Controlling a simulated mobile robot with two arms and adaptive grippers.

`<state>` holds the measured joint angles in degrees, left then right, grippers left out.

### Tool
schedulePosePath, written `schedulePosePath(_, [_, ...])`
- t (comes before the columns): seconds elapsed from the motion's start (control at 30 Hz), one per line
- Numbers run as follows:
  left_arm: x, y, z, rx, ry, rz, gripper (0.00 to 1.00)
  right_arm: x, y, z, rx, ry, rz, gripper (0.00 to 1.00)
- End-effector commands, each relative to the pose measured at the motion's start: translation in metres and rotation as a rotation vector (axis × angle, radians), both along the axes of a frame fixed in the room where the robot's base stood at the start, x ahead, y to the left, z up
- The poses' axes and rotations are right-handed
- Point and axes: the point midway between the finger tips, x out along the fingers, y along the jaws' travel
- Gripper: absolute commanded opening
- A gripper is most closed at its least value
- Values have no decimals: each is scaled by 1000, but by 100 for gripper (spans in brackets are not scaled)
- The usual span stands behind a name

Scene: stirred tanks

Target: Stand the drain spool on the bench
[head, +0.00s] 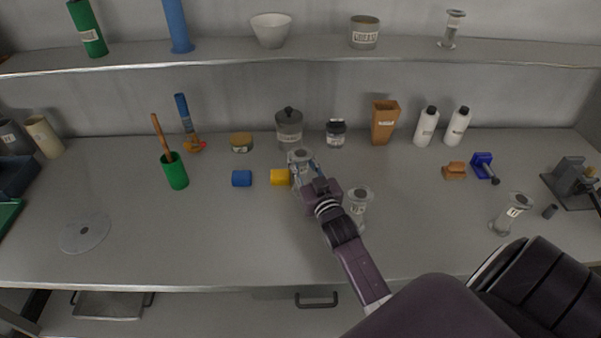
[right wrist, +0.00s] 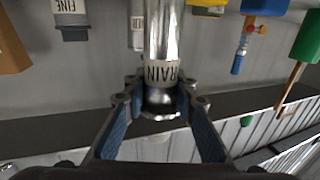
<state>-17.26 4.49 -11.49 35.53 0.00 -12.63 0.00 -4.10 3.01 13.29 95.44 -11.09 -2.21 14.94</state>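The drain spool (head: 300,157) is a metallic, flanged cylinder. In the right wrist view its label reads "RAIN" (right wrist: 162,72), the first letter being hidden. In the head view my right gripper (head: 303,172) is at the spool over the middle of the bench (head: 230,225). In the right wrist view the fingers of the right gripper (right wrist: 162,98) close in on both sides of the spool, just below the label. The spool looks about upright; its lower end is hidden by the gripper, so I cannot tell whether it touches the bench. My left gripper is not in view.
Similar spools stand at centre right (head: 358,203), at right (head: 514,212) and on the shelf (head: 452,28). A yellow block (head: 280,177), blue block (head: 242,178), lidded jar (head: 289,128) and dark-capped jar (head: 336,133) are near the gripper. The front left bench is mostly clear.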

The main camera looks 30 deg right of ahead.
Motion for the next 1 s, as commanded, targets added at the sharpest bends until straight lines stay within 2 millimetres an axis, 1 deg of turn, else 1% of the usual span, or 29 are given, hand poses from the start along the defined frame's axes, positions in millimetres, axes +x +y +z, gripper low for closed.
schedulePosePath(0.03, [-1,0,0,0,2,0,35,0,0,0,0,0,0,11])
schedulePosePath(0.13, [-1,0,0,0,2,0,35,0,0,0,0,0,0,0])
schedulePosePath(0.53, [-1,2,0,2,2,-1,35,0,0,2,0,-3,0,0])
schedulePosePath(0.67, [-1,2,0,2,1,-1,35,0,0,6,-1,-5,0,0])
schedulePosePath(0.77, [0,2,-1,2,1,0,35,0,0,13,-2,-5,0,0])
schedulePosePath(0.87, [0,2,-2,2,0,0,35,0,0,26,-3,-7,1,0])
schedulePosePath(0.97, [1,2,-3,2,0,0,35,0,0,44,-3,-9,1,0])
schedulePosePath(1.0, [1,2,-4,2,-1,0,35,0,0,54,-4,-9,1,0])
